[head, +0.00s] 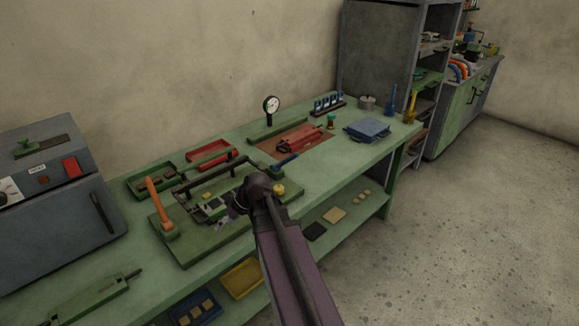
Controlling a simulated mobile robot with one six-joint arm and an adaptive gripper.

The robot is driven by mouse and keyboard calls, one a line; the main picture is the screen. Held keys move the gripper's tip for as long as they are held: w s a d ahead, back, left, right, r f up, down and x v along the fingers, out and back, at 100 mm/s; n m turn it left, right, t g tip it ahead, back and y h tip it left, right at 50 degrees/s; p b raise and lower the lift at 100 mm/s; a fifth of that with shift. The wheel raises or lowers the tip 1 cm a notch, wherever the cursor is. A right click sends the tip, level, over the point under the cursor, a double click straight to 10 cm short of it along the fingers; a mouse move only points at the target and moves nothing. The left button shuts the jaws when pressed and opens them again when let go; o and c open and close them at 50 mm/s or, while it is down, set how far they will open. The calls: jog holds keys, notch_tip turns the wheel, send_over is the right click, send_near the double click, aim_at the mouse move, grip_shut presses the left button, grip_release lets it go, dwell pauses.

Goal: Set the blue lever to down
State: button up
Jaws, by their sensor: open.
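The blue lever (286,161) is at the right back of the green fixture board (213,248) on the bench. It leans low, its free end pointing right and slightly up in the picture; its base is partly hidden behind my arm. An orange lever (157,205) stands nearly upright at the board's left end. A yellow knob (279,188) is just right of my wrist. My gripper (229,211) is over the middle of the board, left of and nearer than the blue lever. It is open and apart from the lever; my wrist partly hides its fingers.
A dark bar handle (208,171) spans the board behind my gripper. Green (150,181) and red trays (211,151) lie behind it. A dial gauge (271,105), a red vise (300,138) and a blue box (367,129) stand farther right. A grey machine (50,235) is at left.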

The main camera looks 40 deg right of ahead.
jog(key=d+t+b, duration=0.1)
jog(key=d, duration=0.2)
jog(key=w+d+t+y+b, duration=0.1)
jog(key=d, duration=0.2)
jog(key=w+d+t+b, duration=0.1)
jog(key=d, duration=0.2)
jog(key=shift+w+d+n+t, duration=0.2)
jog(key=shift+d+n+t, duration=0.1)
jog(key=shift+d+n, duration=0.1)
jog(key=d+r+t+b, duration=0.1)
jog(key=d+t+b, duration=0.2)
jog(key=d, duration=0.5)
jog(key=t+h+b, duration=0.3)
jog(key=t+b, duration=0.1)
jog(key=t, duration=0.3)
send_near(289, 159)
jog(key=s+d, duration=0.2)
jog(key=shift+s+f+n, duration=0.25)
jog(key=shift+f+n, duration=0.05)
jog(key=shift+f, duration=0.2)
jog(key=shift+w, duration=0.1)
jog(key=w+a, duration=0.1)
jog(key=w, duration=0.3)
jog(key=w+a, duration=0.1)
jog(key=w, duration=0.4)
jog(key=w+a, duration=0.1)
jog(key=w, duration=0.3)
jog(key=shift+w+a, duration=0.1)
jog(key=shift+w, duration=0.1)
grip_shut()
